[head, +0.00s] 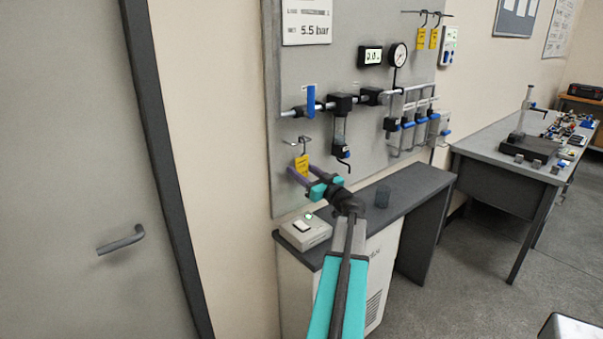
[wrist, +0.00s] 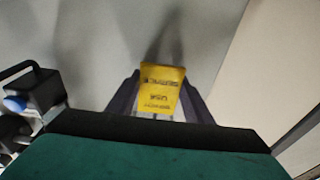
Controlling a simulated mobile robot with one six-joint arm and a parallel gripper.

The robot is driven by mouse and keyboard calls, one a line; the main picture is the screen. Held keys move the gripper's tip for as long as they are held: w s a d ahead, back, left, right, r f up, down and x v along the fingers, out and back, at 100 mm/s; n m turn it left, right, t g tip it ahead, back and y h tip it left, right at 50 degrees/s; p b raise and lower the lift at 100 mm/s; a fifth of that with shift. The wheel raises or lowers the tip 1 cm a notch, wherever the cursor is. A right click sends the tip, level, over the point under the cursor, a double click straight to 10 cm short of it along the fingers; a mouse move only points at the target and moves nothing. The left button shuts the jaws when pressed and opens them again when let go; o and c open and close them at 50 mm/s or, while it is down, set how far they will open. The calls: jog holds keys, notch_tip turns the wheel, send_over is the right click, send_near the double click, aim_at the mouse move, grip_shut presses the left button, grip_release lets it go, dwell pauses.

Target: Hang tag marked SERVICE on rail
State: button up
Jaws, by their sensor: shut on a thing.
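A yellow tag (head: 302,164) with a metal hook above it is held upright between the fingers of my gripper (head: 299,171). The tag also shows in the wrist view (wrist: 162,80), between the two dark fingers of my gripper (wrist: 160,98). Its dark print appears upside down there and seems to include SERVICE. The hook is in front of the grey panel, left of the pipework. The thin dark rail (head: 412,12) is high on the panel's upper right, well away from my gripper. Two other yellow tags (head: 421,38) (head: 433,38) hang from it on hooks.
A blue-handled valve (head: 311,101) and black pipe fittings (head: 342,104) stick out of the panel between my gripper and the rail. A round gauge (head: 398,56) and digital display (head: 371,57) sit below the rail. A dark counter (head: 405,190) lies below.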

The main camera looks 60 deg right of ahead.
jog(key=shift+f, duration=0.2)
dwell(0.3)
jog(key=o, duration=0.9)
jog(key=shift+s, duration=0.1)
jog(key=b+v, duration=0.4)
jog(key=v, duration=0.9)
jog(key=shift+s+a+f+b, duration=0.1)
jog(key=shift+s+a+b, duration=0.1)
jog(key=shift+s+b, duration=0.1)
